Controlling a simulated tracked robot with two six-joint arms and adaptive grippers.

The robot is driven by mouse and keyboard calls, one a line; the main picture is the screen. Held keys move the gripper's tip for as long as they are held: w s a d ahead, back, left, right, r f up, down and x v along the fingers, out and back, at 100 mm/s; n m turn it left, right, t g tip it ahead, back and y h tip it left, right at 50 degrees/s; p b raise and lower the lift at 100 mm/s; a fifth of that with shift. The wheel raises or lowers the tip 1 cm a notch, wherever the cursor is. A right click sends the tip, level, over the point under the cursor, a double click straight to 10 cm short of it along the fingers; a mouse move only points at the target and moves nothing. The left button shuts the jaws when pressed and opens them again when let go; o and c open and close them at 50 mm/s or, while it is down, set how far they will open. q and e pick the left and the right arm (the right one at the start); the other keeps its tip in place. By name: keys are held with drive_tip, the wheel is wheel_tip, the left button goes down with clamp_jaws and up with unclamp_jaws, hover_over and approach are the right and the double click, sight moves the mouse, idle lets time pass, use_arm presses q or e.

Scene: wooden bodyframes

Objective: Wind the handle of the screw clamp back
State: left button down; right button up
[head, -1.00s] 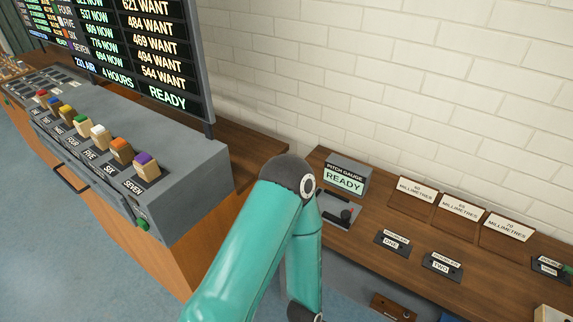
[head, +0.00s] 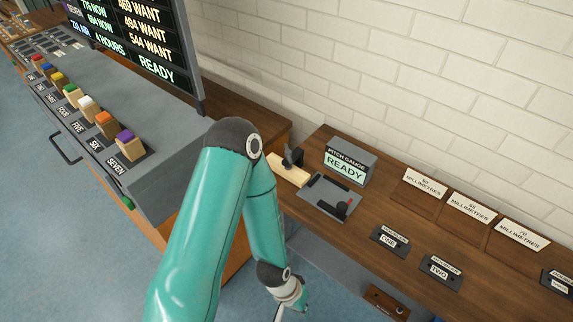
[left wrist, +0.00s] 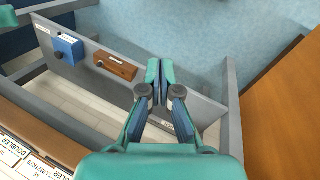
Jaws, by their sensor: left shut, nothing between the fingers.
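In the head view a dark upright fitting (head: 292,158), perhaps the screw clamp, stands at a pale wooden block (head: 288,171) on the bench. It is small and I cannot make out its handle. My left arm passes in front, to the left of it. My left gripper (left wrist: 160,72) is shut and empty in the left wrist view, pointing down past the bench's front, over a grey panel. In the head view only part of it (head: 300,302) shows at the bottom edge, below and apart from the fitting. My right gripper is not in view.
The pitch gauge (head: 350,164) stands right of the fitting, behind a grey plate (head: 330,196). Millimetre signs stand along the wall. A grey console (head: 165,165) with coloured blocks is at left. Below the bench are a blue box (left wrist: 68,50) and a brown block (left wrist: 115,65).

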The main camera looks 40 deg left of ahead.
use_arm(q)
drive_tip(key=w+a+r+n+t+y+b, duration=0.2)
drive_tip(key=w+a+n+t+b, duration=0.1)
drive_tip(key=w+a, duration=0.2)
drive_tip(key=w+a+r+n+t+y+b, duration=0.2)
drive_tip(key=w+a+r+n+y+b, duration=0.1)
drive_tip(key=w+a+n, duration=0.1)
drive_tip(key=w+a+r+n+t+y+b, duration=0.2)
drive_tip(key=w+a+r+n+t, duration=0.1)
drive_tip(key=w+a, duration=0.4)
drive_tip(key=shift+w+r+n+t+y+b, duration=0.1)
drive_tip(key=shift+w+n+t+y+b, duration=0.2)
drive_tip(key=shift+n+y+b, duration=0.15)
drive_tip(key=n+t+y+b, duration=0.5)
drive_tip(key=n+b, duration=0.2)
drive_tip(key=b, duration=0.8)
approach(288, 153)
drive_tip(key=s+a+r, duration=0.1)
drive_tip(key=s+a, duration=0.1)
drive_tip(key=s, duration=0.5)
drive_tip(key=w+a+f+p, duration=0.2)
drive_tip(key=w+p, duration=0.8)
drive_tip(key=w, duration=0.1)
drive_tip(key=shift+w, duration=0.2)
